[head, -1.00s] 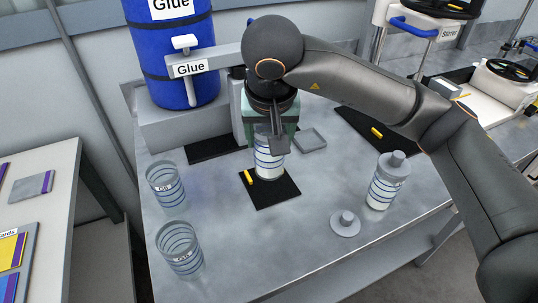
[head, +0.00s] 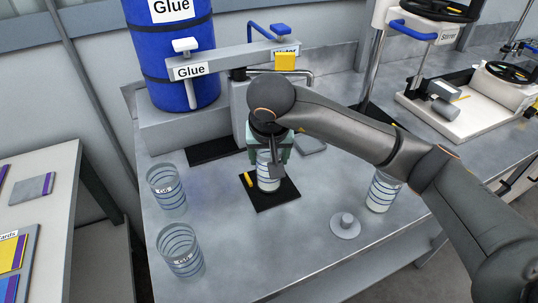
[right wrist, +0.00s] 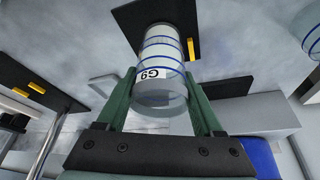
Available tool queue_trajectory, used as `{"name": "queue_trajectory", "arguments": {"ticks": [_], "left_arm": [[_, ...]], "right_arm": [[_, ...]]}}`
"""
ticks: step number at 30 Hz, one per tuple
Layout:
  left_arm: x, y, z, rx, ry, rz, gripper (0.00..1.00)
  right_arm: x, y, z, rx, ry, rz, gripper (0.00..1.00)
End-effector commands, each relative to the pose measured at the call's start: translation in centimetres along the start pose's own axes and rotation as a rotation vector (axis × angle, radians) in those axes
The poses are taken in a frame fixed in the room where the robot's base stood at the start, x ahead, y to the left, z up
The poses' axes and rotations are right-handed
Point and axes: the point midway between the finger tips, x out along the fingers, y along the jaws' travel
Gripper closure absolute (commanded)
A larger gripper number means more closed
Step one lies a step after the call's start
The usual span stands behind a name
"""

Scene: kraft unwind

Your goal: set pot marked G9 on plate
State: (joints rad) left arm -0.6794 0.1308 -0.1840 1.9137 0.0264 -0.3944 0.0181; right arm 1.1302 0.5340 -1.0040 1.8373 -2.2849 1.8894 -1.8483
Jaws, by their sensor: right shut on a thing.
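The pot marked G9 (right wrist: 165,72) is a clear pot with blue rings and white contents. In the head view the pot (head: 267,180) is upright over the middle of the black plate (head: 282,199), which has a yellow bar along its left side. My right gripper (head: 270,158) is shut on the pot from above. In the right wrist view the green fingers of this gripper (right wrist: 161,100) lie on both sides of the pot, and the plate (right wrist: 130,18) is beyond its base. I cannot tell whether the base touches the plate. My left gripper is out of view.
Two ringed clear pots stand at the left, one behind (head: 166,188) and one in front (head: 181,252). A loose grey lid (head: 345,226) lies to the right. Another pot (head: 381,192) is partly behind my arm. The blue glue drum (head: 172,60) and its tap stand behind.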

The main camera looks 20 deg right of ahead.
Motion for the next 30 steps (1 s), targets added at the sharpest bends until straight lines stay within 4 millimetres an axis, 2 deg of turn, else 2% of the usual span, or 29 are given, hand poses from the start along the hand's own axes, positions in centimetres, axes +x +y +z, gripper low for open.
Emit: {"name": "queue_trajectory", "arguments": {"ticks": [4,5,12,23,26,30], "left_arm": [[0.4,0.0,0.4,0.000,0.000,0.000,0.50],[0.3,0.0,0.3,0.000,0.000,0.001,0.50],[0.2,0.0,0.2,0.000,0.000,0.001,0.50],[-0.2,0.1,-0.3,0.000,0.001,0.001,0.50],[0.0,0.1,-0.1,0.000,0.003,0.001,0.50],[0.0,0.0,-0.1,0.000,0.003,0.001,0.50]], "right_arm": [[0.5,0.0,0.2,0.000,0.001,-0.001,1.00],[0.3,0.0,0.1,0.000,0.000,-0.001,0.28],[0.3,0.0,0.1,0.000,-0.001,0.000,0.02],[-0.3,0.0,-0.1,0.000,-0.001,0.000,0.02],[-1.6,-0.1,-0.1,-0.001,0.004,-0.003,0.02],[-4.8,-0.1,-0.2,-0.001,0.006,-0.004,0.02]]}}
